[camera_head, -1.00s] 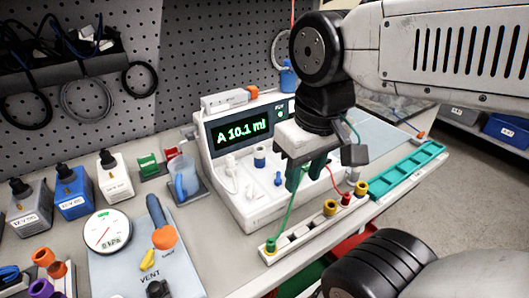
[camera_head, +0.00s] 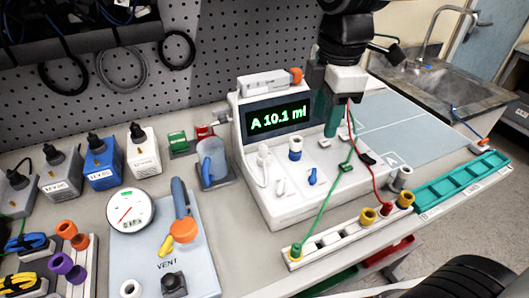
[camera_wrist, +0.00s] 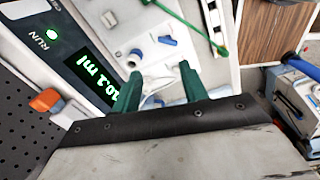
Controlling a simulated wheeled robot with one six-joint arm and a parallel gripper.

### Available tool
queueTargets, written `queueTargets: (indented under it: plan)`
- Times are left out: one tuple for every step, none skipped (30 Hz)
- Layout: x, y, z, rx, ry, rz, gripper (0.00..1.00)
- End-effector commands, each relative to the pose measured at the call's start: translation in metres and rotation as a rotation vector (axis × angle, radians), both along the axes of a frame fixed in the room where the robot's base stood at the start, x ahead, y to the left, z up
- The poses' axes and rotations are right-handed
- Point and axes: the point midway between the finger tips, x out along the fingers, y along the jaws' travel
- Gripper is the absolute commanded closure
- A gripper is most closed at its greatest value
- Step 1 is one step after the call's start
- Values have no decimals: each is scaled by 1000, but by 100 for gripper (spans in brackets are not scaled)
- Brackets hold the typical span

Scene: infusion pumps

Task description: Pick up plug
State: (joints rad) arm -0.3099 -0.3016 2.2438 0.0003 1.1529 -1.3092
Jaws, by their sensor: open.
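My gripper (camera_head: 333,118) is open and empty, with its green fingers pointing down over the right part of the white pump (camera_head: 300,208). In the wrist view the two fingers (camera_wrist: 160,78) stand apart above the pump's top, near a blue valve handle (camera_wrist: 168,40). A green plug (camera_head: 296,251) sits at the near left end of the white strip (camera_head: 327,243), with a green cable (camera_head: 325,205) rising from it. A red plug (camera_head: 387,208) with a red cable stands toward the strip's far end. I cannot tell which plug the task means.
Yellow sockets (camera_head: 367,217) stand on the strip beside the red plug. A teal tray (camera_head: 460,182) lies to the right. A blue panel (camera_head: 190,250) with a gauge and an orange-knobbed lever is at left. The blue mat (camera_head: 420,130) behind is largely clear.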

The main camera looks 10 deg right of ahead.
Motion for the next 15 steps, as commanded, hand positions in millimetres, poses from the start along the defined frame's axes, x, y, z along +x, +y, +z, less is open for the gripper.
queueTargets:
  plan:
    - [13,18,-4,-9,11,157,57]
    - [20,27,-6,-12,14,253,57]
    - [28,39,-9,-17,18,375,57]
    - [34,49,-11,-20,19,462,57]
    - [39,57,-13,-22,21,542,57]
    - [44,67,-16,-25,23,640,57]
    - [48,74,-18,-27,24,705,57]
    - [52,81,-20,-27,26,766,57]
    - [55,88,-23,-30,27,834,57]
    - [57,93,-24,-31,29,877,57]
    - [59,97,-25,-31,28,915,57]
    - [61,102,-27,-32,30,955,57]
    - [62,104,-29,-32,30,977,57]
    - [63,106,-30,-33,30,995,57]
    - [63,107,-32,-33,30,1009,57]
